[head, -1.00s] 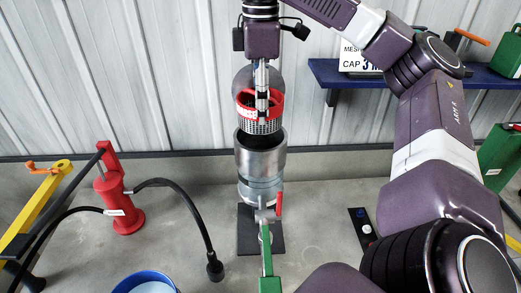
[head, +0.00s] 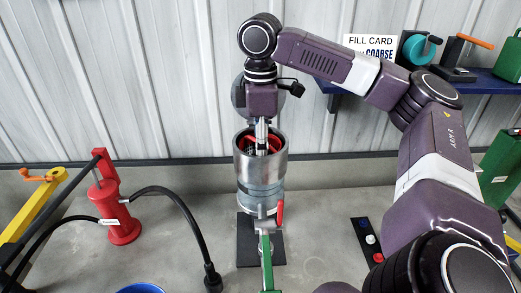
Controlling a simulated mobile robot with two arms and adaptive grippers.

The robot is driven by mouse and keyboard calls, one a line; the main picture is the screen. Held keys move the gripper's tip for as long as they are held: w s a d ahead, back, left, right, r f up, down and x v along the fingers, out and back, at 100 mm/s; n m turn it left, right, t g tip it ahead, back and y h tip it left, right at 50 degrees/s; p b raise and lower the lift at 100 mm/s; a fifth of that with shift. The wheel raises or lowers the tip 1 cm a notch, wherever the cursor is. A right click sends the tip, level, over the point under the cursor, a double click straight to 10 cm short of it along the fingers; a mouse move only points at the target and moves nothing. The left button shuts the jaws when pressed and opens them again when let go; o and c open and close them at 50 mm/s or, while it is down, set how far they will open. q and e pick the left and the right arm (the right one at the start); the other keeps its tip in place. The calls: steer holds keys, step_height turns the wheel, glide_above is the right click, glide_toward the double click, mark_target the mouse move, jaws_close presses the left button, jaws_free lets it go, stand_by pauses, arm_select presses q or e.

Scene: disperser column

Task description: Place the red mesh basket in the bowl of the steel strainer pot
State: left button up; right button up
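The steel strainer pot (head: 260,174) stands upright on top of a clear-walled cylinder in the middle of the head view. The red mesh basket (head: 248,141) is down inside the pot's mouth. Only parts of its red rim show, and its mesh body is hidden by the pot wall. My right gripper (head: 262,146) points straight down into the pot's mouth with its fingers close together on the basket's rim. Whether the basket rests on the bottom of the bowl is hidden. My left gripper is out of view.
A red hand pump (head: 122,217) with a black hose (head: 190,222) stands at the left. A green lever (head: 266,262) and a red-handled valve (head: 280,212) are below the pot. A blue bucket (head: 140,288) shows at the bottom edge.

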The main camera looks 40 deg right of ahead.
steer(key=o, duration=0.9)
steer(key=shift+f, duration=0.1)
step_height(320, 180, up, 5)
steer(key=shift+a+r+b, duration=0.1)
steer(key=shift+b, duration=0.45)
step_height(320, 180, up, 7)
steer(key=p, duration=0.4)
steer(key=shift+s, duration=0.1)
